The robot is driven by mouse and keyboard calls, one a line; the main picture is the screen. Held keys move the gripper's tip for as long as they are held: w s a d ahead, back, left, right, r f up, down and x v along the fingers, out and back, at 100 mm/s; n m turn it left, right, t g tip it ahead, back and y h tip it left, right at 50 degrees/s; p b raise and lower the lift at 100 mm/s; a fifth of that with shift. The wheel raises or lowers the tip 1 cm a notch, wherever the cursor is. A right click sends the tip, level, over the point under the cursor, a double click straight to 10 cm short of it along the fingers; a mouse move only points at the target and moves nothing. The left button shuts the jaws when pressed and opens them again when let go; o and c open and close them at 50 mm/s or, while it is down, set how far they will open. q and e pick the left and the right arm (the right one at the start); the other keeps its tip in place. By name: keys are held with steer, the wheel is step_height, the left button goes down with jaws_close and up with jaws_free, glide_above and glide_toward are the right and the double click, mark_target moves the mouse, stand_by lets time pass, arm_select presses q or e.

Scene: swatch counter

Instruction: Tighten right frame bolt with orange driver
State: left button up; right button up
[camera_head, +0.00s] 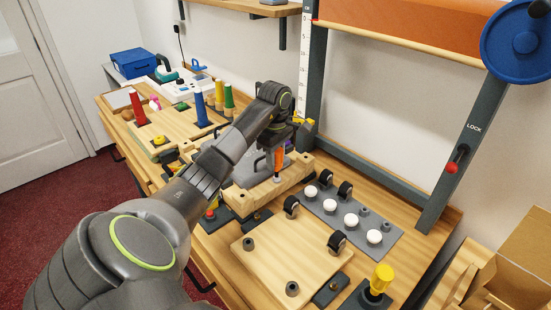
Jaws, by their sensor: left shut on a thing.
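My left gripper (279,147) reaches over the wooden frame (262,195) in the middle of the bench. It is shut on the orange driver (278,160), which hangs upright below the fingers. The driver's lower end is close to the frame's front right rail. The right frame bolt cannot be made out; I cannot tell whether the driver touches it. My right gripper is not in view.
A wooden board (287,262) with black clamps lies in front, beside a grey plate (395,245) with white knobs. A yellow-handled tool (381,278) stands at the front right. Red, blue and green rolls stand at the back left.

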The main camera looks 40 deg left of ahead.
arm_select(q)
steer(key=m, duration=0.6)
steer(key=o, duration=0.7)
steer(key=shift+w, duration=0.1)
steer(key=shift+o, duration=0.2)
